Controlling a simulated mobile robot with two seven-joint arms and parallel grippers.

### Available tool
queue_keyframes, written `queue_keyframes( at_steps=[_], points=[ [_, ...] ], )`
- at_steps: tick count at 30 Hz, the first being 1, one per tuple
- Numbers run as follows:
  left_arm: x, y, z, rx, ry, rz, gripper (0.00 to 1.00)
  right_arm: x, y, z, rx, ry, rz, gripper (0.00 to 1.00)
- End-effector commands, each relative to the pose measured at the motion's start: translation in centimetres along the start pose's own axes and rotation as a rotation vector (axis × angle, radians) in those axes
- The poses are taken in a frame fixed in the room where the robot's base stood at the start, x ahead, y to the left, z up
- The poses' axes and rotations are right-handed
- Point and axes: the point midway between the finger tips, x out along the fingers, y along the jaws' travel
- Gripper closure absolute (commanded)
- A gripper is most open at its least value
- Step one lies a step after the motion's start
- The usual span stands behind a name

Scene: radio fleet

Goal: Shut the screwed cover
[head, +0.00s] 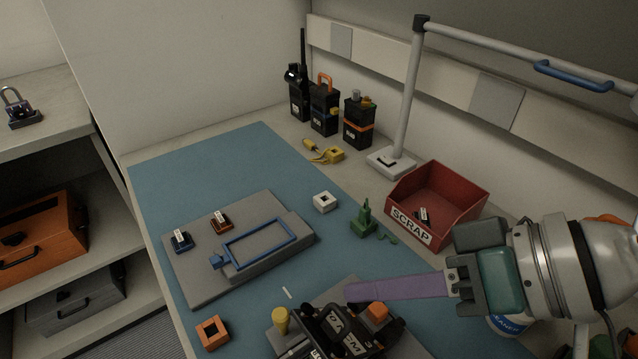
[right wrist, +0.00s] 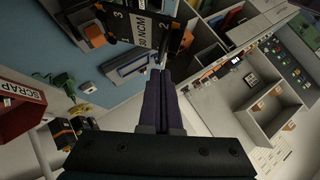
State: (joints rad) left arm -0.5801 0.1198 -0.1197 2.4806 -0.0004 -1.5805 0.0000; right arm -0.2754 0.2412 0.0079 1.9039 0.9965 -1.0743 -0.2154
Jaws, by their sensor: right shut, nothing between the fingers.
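A black unit with a white-lettered face (head: 345,328) sits on a grey base at the bottom of the head view, cut off by the frame edge. In the right wrist view a black panel (right wrist: 115,22) with a white label reading "30 NCM" and the numbers 1, 2 and 3 stands just beyond my fingertips. My right gripper (head: 350,291) has long purple fingers, shut and empty, close beside the black unit. The tips also show in the right wrist view (right wrist: 157,73); I cannot tell whether they touch the panel. The cover's hinge and screw are not clear. My left gripper is out of view.
A red scrap bin (head: 459,195) and a green part (head: 363,222) lie beyond my right arm. A grey board (head: 190,285) with a blue frame lies on the blue mat (head: 165,165). The mat's far part is clear.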

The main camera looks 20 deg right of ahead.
Motion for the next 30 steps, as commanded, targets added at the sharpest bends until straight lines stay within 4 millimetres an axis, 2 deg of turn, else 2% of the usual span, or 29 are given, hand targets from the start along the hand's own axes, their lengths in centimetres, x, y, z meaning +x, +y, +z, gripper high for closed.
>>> queue_keyframes(
  at_steps=[6,17,30],
  points=[
    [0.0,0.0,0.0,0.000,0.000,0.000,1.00,0.9,0.0,1.0,0.000,0.001,0.001,1.00],
    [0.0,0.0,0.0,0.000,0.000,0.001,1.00,0.9,0.0,1.0,-0.001,0.001,0.003,1.00],
    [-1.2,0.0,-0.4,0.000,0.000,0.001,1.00,1.1,-0.3,1.2,-0.047,-0.001,0.054,1.00]
  ],
)
